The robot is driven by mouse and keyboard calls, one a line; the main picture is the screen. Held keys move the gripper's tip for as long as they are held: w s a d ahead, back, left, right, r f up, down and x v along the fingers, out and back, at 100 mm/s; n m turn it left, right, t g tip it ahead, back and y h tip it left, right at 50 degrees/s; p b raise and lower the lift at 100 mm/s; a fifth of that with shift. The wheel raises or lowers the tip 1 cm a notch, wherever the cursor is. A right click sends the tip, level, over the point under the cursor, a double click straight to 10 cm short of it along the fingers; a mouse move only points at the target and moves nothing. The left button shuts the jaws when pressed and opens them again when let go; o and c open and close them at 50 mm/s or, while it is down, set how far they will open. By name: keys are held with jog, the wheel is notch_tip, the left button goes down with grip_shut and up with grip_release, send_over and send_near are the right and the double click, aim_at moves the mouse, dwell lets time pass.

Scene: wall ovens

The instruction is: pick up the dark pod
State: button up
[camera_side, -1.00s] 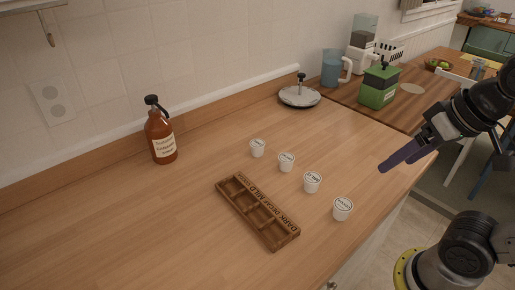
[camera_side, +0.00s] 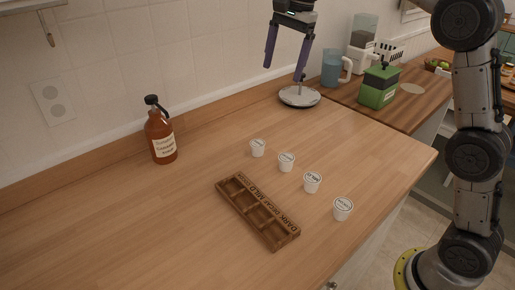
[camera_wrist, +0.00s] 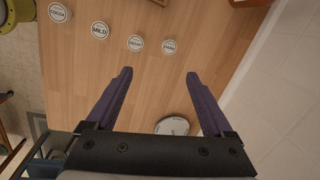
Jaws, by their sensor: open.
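The dark pod is a small white cup with a printed lid. It is the rightmost pod (camera_wrist: 169,47) in the wrist view, its label reading DARK, and the farthest-left pod (camera_side: 257,149) of the row in the side view. It stands upright on the wooden counter. My gripper (camera_side: 283,73) is open and empty, high above the back of the counter, apart from the pod. In the wrist view the dark pod lies beyond the gap between my fingertips (camera_wrist: 158,73), slightly right of its middle.
The decaf pod (camera_wrist: 135,44), mild pod (camera_wrist: 99,30) and cocoa pod (camera_wrist: 57,13) stand in line. A labelled wooden tray (camera_side: 222,187), syrup bottle (camera_side: 161,138), round metal piece with a knob (camera_side: 300,97) and green canister (camera_side: 378,88) stand around. The counter's front left is clear.

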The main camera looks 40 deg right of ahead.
jog(key=g, duration=0.1)
send_near(258, 143)
notch_tip(258, 143, down, 3)
jog(key=shift+w+f+g, duration=0.1)
jog(key=shift+w+g, duration=0.05)
jog(key=shift+g, duration=0.25)
jog(key=shift+w+a+f, duration=0.1)
jog(key=shift+a+f, duration=0.05)
jog(key=shift+f, duration=0.9)
jog(key=shift+w+a+f, duration=0.1)
jog(key=shift+a+f, duration=0.05)
jog(key=shift+f, duration=0.9)
jog(key=shift+a+f, duration=0.15)
jog(key=shift+f, duration=0.85)
jog(key=c, duration=1.4)
jog(key=shift+r, duration=0.2)
grip_shut()
